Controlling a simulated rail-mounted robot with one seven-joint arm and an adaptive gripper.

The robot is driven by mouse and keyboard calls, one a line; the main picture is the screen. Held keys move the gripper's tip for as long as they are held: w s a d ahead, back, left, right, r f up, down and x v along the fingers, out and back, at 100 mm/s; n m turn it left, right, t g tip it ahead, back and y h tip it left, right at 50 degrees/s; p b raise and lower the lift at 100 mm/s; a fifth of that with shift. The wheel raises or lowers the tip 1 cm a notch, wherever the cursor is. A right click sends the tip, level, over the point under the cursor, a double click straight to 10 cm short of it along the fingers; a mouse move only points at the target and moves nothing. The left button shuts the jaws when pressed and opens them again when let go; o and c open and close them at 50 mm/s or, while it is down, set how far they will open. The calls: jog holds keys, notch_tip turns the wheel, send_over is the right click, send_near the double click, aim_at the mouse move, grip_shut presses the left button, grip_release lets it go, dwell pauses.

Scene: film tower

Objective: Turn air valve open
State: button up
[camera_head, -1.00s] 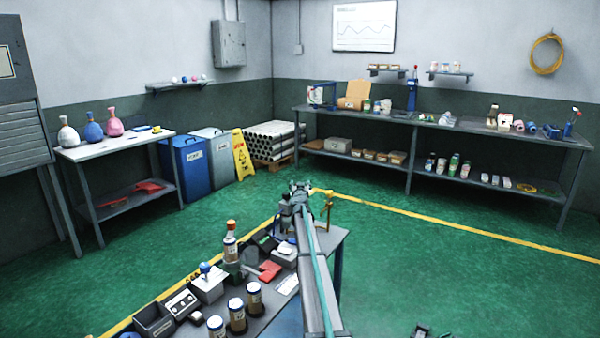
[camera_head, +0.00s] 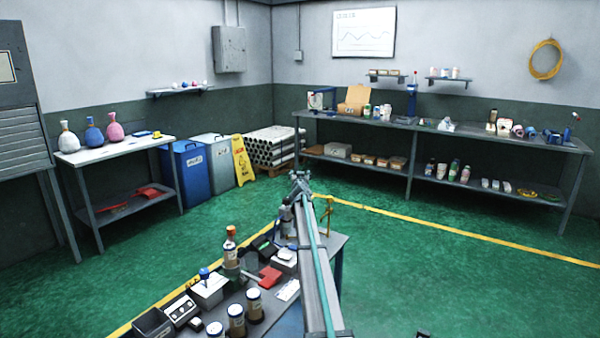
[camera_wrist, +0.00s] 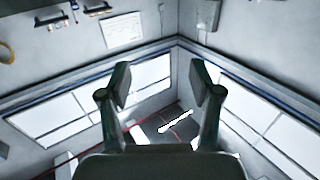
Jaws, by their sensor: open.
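A small pale box with a blue knob (camera_head: 204,274) stands on the near bench; it may be the air valve, but I cannot tell for sure. My arm stretches from the bottom of the head view up over the right part of this bench. In the wrist view my gripper (camera_wrist: 160,82) is open, with two dark fingers apart and nothing between them. No valve shows in the wrist view. My fingers cannot be made out clearly in the head view.
The near bench (camera_head: 283,318) also holds a bottle with an orange cap (camera_head: 230,247), several jars (camera_head: 236,318), a red item (camera_head: 269,276) and dark trays (camera_head: 153,323). A long shelved bench (camera_head: 450,132) stands along the back wall. Green floor between them is clear.

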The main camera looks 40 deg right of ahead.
jog(key=shift+r, duration=0.9)
